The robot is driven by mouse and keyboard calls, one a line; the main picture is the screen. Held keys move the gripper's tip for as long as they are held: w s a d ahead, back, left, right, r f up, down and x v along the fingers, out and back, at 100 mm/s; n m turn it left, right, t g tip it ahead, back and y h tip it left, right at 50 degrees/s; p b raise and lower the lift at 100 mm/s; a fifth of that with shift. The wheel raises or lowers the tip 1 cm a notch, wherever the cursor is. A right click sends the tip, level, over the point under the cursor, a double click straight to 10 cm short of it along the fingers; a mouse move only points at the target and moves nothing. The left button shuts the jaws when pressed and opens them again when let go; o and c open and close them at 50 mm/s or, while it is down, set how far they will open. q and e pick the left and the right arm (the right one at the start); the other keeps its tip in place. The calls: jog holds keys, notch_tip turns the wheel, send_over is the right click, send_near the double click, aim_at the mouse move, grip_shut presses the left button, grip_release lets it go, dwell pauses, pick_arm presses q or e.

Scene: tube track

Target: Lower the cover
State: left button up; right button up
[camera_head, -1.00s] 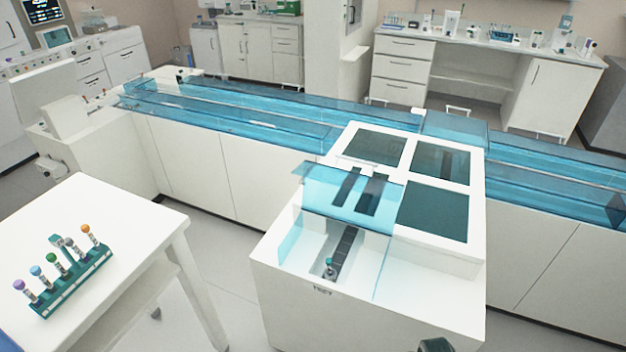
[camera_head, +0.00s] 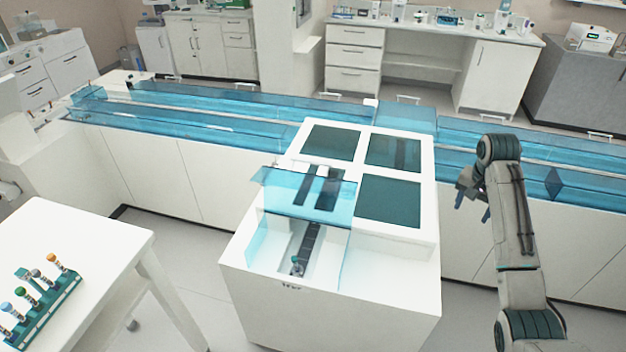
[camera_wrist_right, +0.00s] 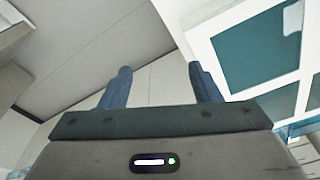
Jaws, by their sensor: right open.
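The clear blue cover (camera_head: 305,192) is raised over the front left bay of the white machine (camera_head: 390,270). Below it a dark track (camera_head: 306,245) runs toward the front, with a tube (camera_head: 297,266) with a teal cap at its near end. My right gripper (camera_head: 472,206) is open and empty, in the air to the right of the machine and away from the cover. In the right wrist view its two fingers (camera_wrist_right: 160,85) are apart with nothing between them. My left gripper is not in view.
A white table (camera_head: 75,240) at the left bears a green rack (camera_head: 45,315) of capped tubes. A long blue-covered track (camera_head: 230,115) runs behind the machine. Dark panels (camera_head: 390,200) top the machine. Open floor lies between table and machine.

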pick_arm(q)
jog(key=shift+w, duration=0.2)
pick_arm(e)
jog(key=shift+r, duration=0.25)
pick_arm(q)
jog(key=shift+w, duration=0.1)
pick_arm(e)
jog(key=shift+w, duration=0.1)
